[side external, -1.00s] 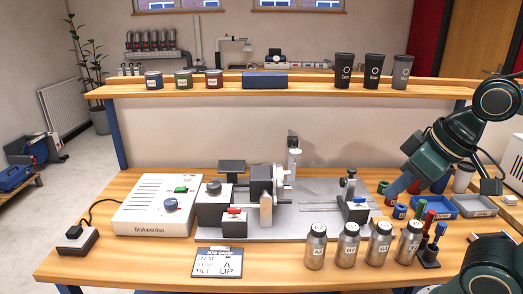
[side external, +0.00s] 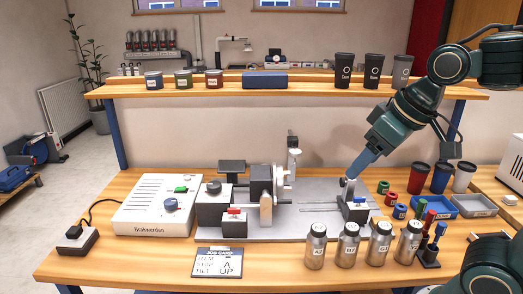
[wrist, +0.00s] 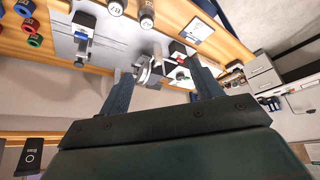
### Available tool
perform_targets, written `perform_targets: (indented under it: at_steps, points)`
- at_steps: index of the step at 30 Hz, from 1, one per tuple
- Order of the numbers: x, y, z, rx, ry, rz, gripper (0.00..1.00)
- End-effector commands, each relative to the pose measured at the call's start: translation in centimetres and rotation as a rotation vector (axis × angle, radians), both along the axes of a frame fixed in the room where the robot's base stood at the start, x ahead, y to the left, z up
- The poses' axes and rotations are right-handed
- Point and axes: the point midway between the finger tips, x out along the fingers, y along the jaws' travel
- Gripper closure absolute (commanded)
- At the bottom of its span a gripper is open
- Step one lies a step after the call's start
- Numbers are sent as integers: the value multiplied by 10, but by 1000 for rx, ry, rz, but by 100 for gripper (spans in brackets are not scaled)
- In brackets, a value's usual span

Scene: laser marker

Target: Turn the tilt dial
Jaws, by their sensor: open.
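A dark round dial (side external: 213,187) sits on top of a black block at the left end of the grey fixture plate (side external: 320,215). A job card (side external: 217,263) at the front shows STOP A and TILT UP. My gripper (side external: 362,163) hangs above the right-hand stop post of the fixture, well right of both dials. In the wrist view my gripper (wrist: 162,82) has its fingers apart with nothing between them.
The chuck (side external: 268,190) stands mid-plate, with a tall post behind it. Several labelled steel bottles (side external: 350,242) line the front edge. Cups (side external: 442,178), coloured rings (side external: 400,211) and trays (side external: 474,205) crowd the right. A shelf (side external: 300,88) runs behind.

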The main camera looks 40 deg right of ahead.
Motion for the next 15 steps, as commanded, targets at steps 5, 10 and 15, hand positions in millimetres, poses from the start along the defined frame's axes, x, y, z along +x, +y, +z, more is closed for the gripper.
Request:
perform_targets:
  at_steps: [5,10,15]
  points:
    - [46,2,13,0,13,0,35]
    - [89,5,19,1,23,0,35]
    - [133,9,20,1,31,2,35]
